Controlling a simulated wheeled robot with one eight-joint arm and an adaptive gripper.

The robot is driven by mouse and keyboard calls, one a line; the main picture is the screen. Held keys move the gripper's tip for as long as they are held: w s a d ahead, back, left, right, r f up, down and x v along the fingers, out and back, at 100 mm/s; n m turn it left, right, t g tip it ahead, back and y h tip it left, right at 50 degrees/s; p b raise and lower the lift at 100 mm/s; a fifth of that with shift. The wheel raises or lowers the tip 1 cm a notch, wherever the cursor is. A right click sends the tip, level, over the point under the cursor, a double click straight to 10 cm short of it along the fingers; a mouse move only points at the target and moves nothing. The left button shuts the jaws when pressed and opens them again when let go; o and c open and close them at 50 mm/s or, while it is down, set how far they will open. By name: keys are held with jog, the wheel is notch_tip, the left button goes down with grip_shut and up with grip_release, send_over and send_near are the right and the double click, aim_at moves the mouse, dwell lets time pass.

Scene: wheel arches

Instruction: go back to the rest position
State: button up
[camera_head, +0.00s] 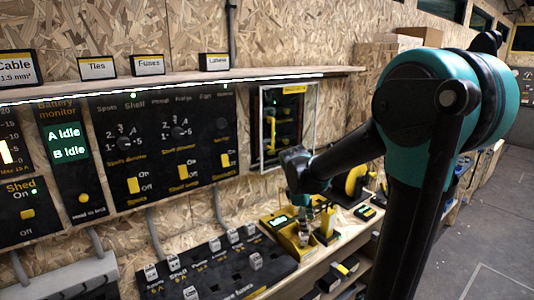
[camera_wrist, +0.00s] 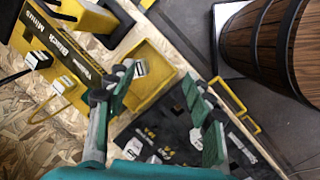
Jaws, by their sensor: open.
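My gripper (camera_wrist: 162,92) shows in the wrist view with its two green-padded fingers spread apart. No object is visible held between them. A yellow tray (camera_wrist: 168,58) with a small white labelled piece (camera_wrist: 140,67) in it lies below and beyond the fingers. In the head view my arm reaches from the right across the bench, and my gripper hangs downward near the yellow tray (camera_head: 276,216). The fingertips are small and partly hidden there, so I cannot tell their exact height above the bench.
A black fuse panel (camera_head: 215,265) with several pale labelled fuses lies on the bench left of my gripper. Wall switch panels (camera_head: 178,135) and a shelf (camera_head: 200,84) stand behind. A wooden barrel (camera_wrist: 270,45) is at the wrist view's upper right. Open floor (camera_head: 480,230) is at right.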

jog(key=s+d+f+m+t+y, duration=0.1)
jog(key=s+d+f+m, duration=0.1)
jog(key=s+f+m, duration=0.2)
jog(key=s+d+f+m+t+y, duration=0.1)
jog(key=s+d+f+m+t, duration=0.1)
jog(key=s+m, duration=0.7)
jog(key=shift+s+f+m+y, duration=0.35)
jog(key=shift+s+f, duration=0.5)
jog(key=shift+s, duration=0.4)
